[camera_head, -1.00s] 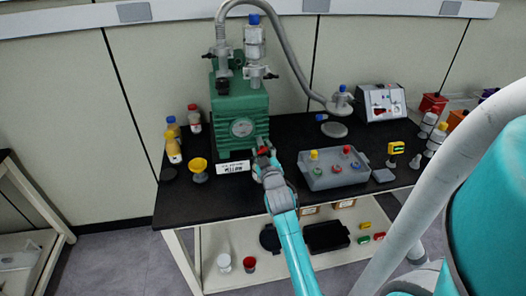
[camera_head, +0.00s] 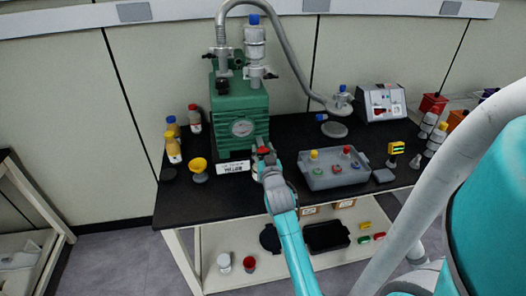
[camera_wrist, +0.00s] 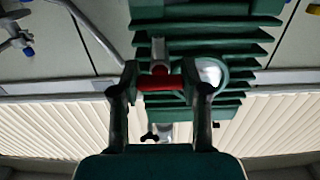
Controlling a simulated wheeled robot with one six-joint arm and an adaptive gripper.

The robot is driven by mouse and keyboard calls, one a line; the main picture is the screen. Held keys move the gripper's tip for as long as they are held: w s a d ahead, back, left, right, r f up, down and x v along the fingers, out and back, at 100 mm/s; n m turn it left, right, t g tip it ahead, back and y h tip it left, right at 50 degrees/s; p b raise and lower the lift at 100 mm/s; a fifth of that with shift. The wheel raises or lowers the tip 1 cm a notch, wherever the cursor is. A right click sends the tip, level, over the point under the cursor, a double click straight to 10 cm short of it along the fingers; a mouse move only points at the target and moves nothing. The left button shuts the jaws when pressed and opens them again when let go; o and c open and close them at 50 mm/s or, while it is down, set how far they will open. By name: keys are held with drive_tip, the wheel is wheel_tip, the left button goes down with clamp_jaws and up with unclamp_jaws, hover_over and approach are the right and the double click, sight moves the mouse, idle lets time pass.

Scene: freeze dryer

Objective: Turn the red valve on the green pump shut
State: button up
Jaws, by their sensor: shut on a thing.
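The green pump (camera_head: 238,105) stands on the black bench with a round gauge on its front. Its red valve (camera_head: 262,149) sits low at the front right. In the wrist view the red valve handle (camera_wrist: 160,84) lies crosswise between the two dark fingers of my gripper (camera_wrist: 160,77). The fingers touch or nearly touch both ends of the handle. Behind it show the pump's green fins (camera_wrist: 175,38). In the head view my gripper (camera_head: 262,158) is at the valve and partly hides it.
A grey tray (camera_head: 316,183) with coloured knobs stands close to the right of my gripper. A yellow funnel (camera_head: 198,168) and several bottles stand left of the pump. A grey hose (camera_head: 290,55) arches from the pump to the right.

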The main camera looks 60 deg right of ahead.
drive_tip(key=o, duration=1.2)
drive_tip(key=shift+c, duration=0.2)
drive_tip(key=v, duration=1.2)
